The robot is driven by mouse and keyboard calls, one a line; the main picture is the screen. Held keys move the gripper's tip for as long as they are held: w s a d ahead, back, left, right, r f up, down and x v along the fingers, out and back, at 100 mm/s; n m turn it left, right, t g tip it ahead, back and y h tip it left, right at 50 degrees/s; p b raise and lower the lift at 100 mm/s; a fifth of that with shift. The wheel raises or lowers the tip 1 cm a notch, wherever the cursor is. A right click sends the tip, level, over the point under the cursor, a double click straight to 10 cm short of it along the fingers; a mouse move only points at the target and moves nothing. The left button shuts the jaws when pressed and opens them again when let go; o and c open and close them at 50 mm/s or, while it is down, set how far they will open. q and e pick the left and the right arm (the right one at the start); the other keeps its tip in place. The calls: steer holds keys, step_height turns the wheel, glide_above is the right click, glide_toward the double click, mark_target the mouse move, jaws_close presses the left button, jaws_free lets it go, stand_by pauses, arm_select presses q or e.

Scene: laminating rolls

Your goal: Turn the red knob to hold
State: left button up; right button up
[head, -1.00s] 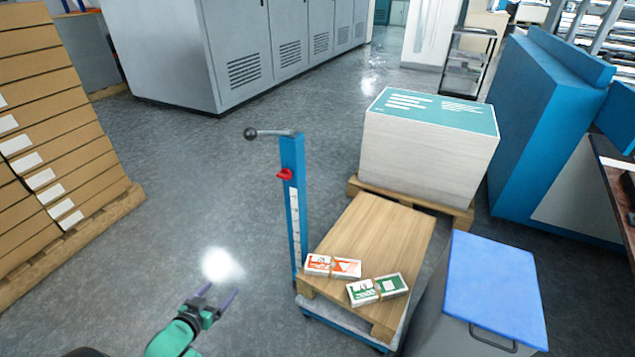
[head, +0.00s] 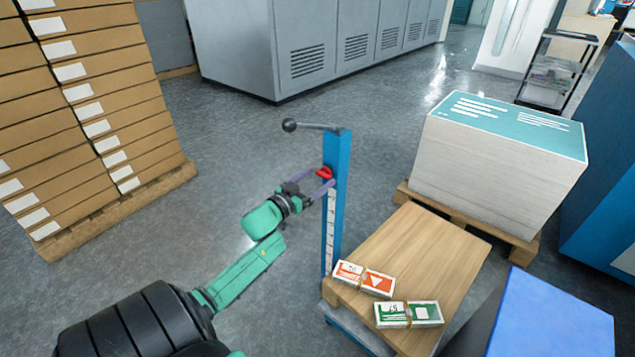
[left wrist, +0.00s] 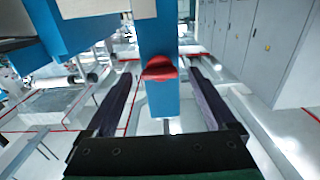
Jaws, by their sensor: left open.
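The red knob (head: 324,172) sits on the upper part of a blue post (head: 337,205), below a lever with a dark ball end (head: 290,125). My left gripper (head: 325,182) is at the post, its fingertips close to the knob. In the left wrist view the knob (left wrist: 159,68) lies ahead between the two open fingers (left wrist: 160,95), on the face of the blue post (left wrist: 160,105). The fingers are apart, with a gap on each side of the knob. I cannot tell any contact. My right gripper is not in view.
A wooden platform (head: 418,258) beside the post carries an orange and white bundle (head: 364,279) and a green and white bundle (head: 408,314). A tall paper stack (head: 490,165) stands behind. Stacked boxes (head: 120,110) are at the left. The floor between is clear.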

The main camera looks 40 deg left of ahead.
arm_select(q)
steer(key=shift+w, duration=0.35)
steer(key=c, duration=1.4)
